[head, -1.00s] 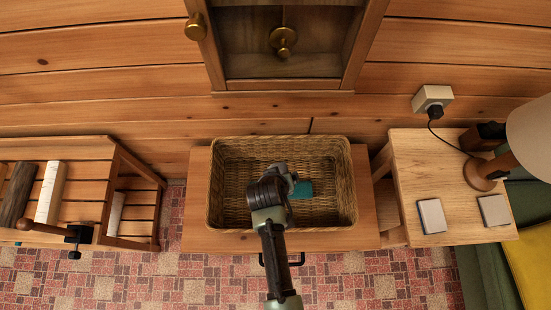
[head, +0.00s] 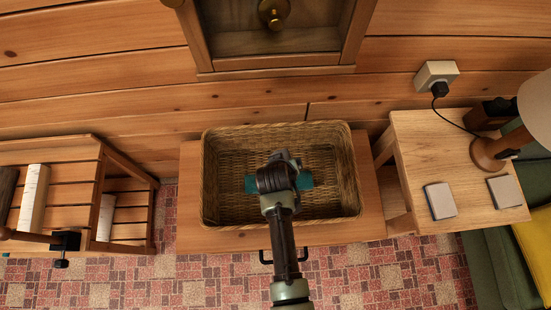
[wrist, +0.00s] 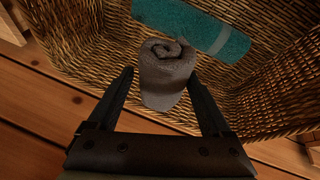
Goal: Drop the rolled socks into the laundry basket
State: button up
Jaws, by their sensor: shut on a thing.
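The rolled socks (wrist: 167,80), a grey-brown roll with a spiral top, are between the two dark fingers of my gripper (wrist: 162,76) in the wrist view. My gripper is shut on them. The wicker laundry basket (wrist: 75,55) lies beyond and below them. In the head view the basket (head: 210,185) is open at the top, and my gripper (head: 280,165) is over its middle. My arm hides the socks there. I cannot tell exactly how high they are above the basket floor.
A teal roll with a pale band (wrist: 205,28) lies in the basket. The basket stands on a low wooden cabinet (head: 372,205). A side table (head: 440,150) with a lamp (head: 490,150) stands to the right, a slatted rack (head: 75,180) to the left. A wooden wall cabinet (head: 270,45) is behind.

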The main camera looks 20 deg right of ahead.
jog(key=o, duration=1.1)
jog(key=shift+r, duration=0.1)
jog(key=p+v, duration=0.2)
jog(key=v, duration=1.1)
